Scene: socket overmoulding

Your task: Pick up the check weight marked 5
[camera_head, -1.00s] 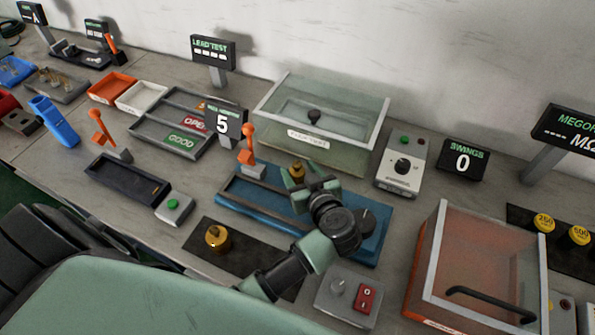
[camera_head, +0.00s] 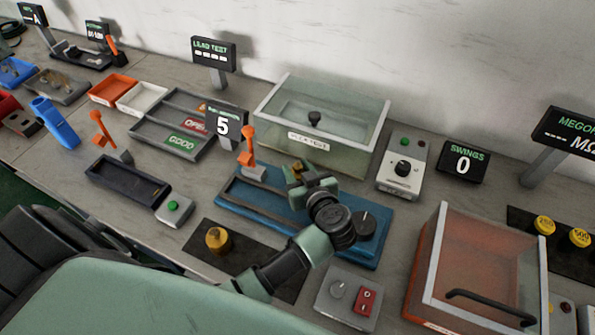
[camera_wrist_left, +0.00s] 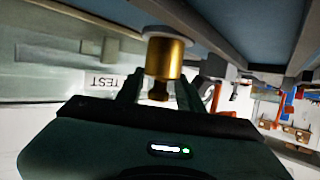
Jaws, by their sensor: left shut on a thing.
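A brass weight (camera_wrist_left: 165,62) with a knob sits between the fingers of my left gripper (camera_wrist_left: 158,92) in the left wrist view. In the head view this gripper (camera_head: 303,176) is over the blue fixture (camera_head: 240,205), shut on the weight, which is mostly hidden there. In the wrist view the weight's pale round base is close to the fixture; I cannot tell whether it touches. A second brass weight (camera_head: 217,240) stands on the black mat (camera_head: 262,268). I cannot read a mark on either weight. My right gripper is not in view.
A small display (camera_head: 223,124) reading 5 and an orange lever (camera_head: 248,148) stand behind the fixture. A clear lidded box (camera_head: 330,150) is at the back. A dial box (camera_head: 402,165) and a reddish clear box (camera_head: 480,260) are to the right.

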